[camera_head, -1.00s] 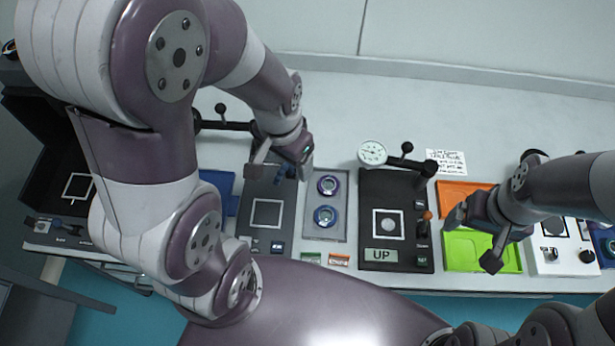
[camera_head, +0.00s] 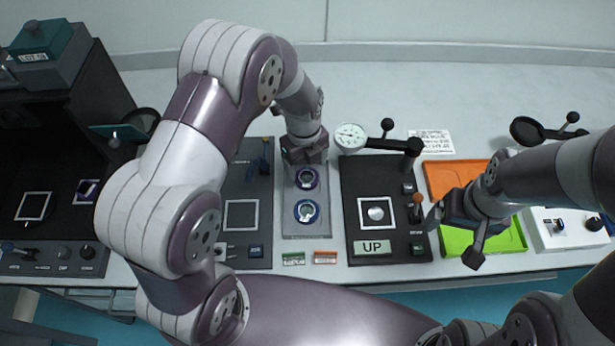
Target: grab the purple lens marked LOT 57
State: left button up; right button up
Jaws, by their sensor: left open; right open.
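A purple-ringed lens (camera_head: 306,178) lies in the grey tray (camera_head: 319,229), behind a blue-ringed lens (camera_head: 307,211) in the same tray. No LOT 57 marking is readable on either lens. My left gripper (camera_head: 305,157) is open over the back end of the tray, just behind the purple lens in the picture. Its fingers are partly hidden by its own body, and its height over the lens is hard to judge. My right gripper (camera_head: 453,234) is open and empty over the front left part of the green tray (camera_head: 508,241).
An orange tray (camera_head: 440,180) lies behind the green one. A large black housing (camera_head: 75,125) stands far left.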

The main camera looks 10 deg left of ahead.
aim_at(306, 176)
pick_arm(q)
jog(key=f, duration=0.4)
jog(key=shift+w+a+f, duration=0.1)
jog(key=shift+w+f, duration=0.1)
jog(key=shift+f, duration=0.05)
jog(key=shift+w+f, duration=0.1)
jog(key=shift+f, duration=0.1)
jog(key=c, duration=0.8)
jog(key=shift+c, duration=0.2)
jog(key=shift+r, duration=0.15)
